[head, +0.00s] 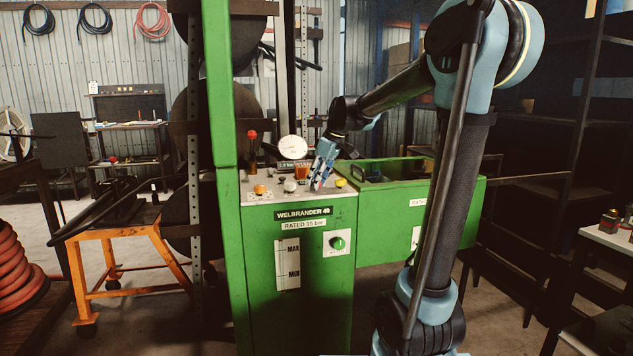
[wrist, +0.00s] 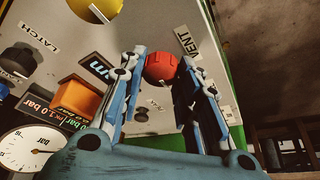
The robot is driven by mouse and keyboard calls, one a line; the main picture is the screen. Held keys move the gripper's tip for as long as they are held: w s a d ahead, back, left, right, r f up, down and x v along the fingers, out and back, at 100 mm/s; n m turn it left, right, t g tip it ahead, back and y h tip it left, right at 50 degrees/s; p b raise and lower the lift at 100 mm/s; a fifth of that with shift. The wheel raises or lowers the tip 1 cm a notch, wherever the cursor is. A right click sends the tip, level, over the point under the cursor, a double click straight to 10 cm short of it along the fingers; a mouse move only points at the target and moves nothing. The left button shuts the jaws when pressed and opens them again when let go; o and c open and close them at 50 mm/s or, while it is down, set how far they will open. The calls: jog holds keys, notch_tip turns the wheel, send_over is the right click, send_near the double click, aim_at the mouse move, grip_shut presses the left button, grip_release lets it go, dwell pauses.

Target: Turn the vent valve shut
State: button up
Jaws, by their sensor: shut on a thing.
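The vent valve is a round red knob (wrist: 160,67) in the wrist view, beside a label reading VENT (wrist: 187,41). My gripper (wrist: 160,60) has its two blue fingers on either side of the knob and is shut on it. In the head view my gripper (head: 318,184) points down onto the top panel of the green machine (head: 310,207). I cannot tell the valve's turned position from these frames.
An orange square button (wrist: 77,98), a black LATCH knob (wrist: 19,60) and a yellow knob (wrist: 97,8) are close by on the panel. A white pressure gauge (head: 293,147) stands behind it. A red-topped post (head: 253,136) rises at the left. A green trough (head: 400,176) adjoins the right.

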jog(key=shift+d, duration=0.1)
jog(key=o, duration=1)
jog(key=shift+o, duration=0.2)
jog(key=shift+r, duration=0.1)
jog(key=v, duration=1.1)
jog(key=shift+d+r, duration=0.2)
jog(key=shift+r, duration=0.05)
jog(key=shift+s, duration=0.1)
